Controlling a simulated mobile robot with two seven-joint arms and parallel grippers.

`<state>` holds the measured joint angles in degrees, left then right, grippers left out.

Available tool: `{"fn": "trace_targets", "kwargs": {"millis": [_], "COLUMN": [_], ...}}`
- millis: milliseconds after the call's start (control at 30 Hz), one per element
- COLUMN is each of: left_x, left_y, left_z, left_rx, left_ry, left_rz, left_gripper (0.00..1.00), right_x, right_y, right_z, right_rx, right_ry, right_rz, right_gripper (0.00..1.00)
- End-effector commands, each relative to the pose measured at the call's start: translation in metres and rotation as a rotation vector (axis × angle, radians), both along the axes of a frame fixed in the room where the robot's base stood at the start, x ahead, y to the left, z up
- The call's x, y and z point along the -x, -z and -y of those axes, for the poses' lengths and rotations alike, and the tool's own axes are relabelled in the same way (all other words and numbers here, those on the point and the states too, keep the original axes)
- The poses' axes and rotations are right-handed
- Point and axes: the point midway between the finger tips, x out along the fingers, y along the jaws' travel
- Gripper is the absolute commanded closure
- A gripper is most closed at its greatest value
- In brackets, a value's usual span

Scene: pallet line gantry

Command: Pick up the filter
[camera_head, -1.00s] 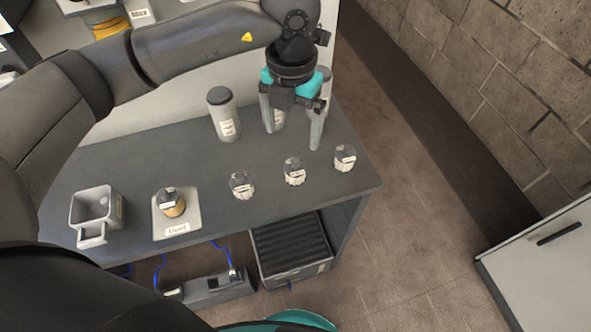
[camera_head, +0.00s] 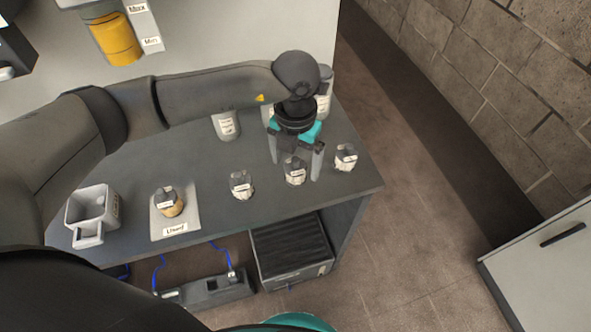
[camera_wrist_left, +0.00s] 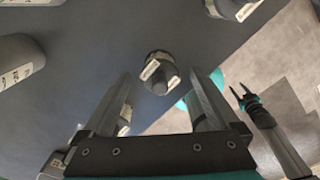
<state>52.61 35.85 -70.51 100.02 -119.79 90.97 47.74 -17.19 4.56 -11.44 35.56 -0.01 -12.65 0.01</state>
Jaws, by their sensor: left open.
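Three small filters with dark tops and white labels stand in a row on the grey bench: a left one (camera_head: 242,186), a middle one (camera_head: 295,171) and a right one (camera_head: 345,158). A similar part with a tan base (camera_head: 168,203) stands on the plate labelled "Used" (camera_head: 189,190). My left gripper (camera_head: 296,167) is open over the middle filter, fingers pointing down on either side in the picture. In the left wrist view a filter (camera_wrist_left: 158,72) shows between the fingertips, apparently untouched. My right gripper (camera_wrist_left: 238,88) shows small there, its fingers apart and empty.
A grey handled container (camera_head: 93,208) stands at the bench's left. The bench (camera_head: 215,215) ends just right of the right filter. A black-topped crate (camera_head: 291,255) sits below.

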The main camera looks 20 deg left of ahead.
Motion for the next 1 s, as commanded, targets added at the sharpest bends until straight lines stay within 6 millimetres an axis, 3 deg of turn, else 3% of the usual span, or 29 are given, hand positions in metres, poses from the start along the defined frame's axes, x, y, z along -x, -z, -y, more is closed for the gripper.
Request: {"fn": "trace_targets", "kwargs": {"millis": [67,867,1000], "left_x": [-0.0001,-0.0001,-0.0002], "left_y": [-0.0005,-0.0009,-0.0011], "left_z": [0.0001,0.0000,0.0000], "left_rx": [0.000,0.000,0.000], "left_ry": [0.000,0.000,0.000], "left_rz": [0.000,0.000,0.001], "left_gripper": [0.07,0.97,0.98], "right_x": [0.0000,0.0001,0.0002], "right_y": [-0.0002,-0.0002,-0.0002], "right_z": [-0.0001,-0.0003,-0.0003], "right_rx": [0.000,0.000,0.000], "right_ry": [0.000,0.000,0.000], "right_rz": [0.000,0.001,0.000], "right_gripper": [0.50,0.50,0.50]}}
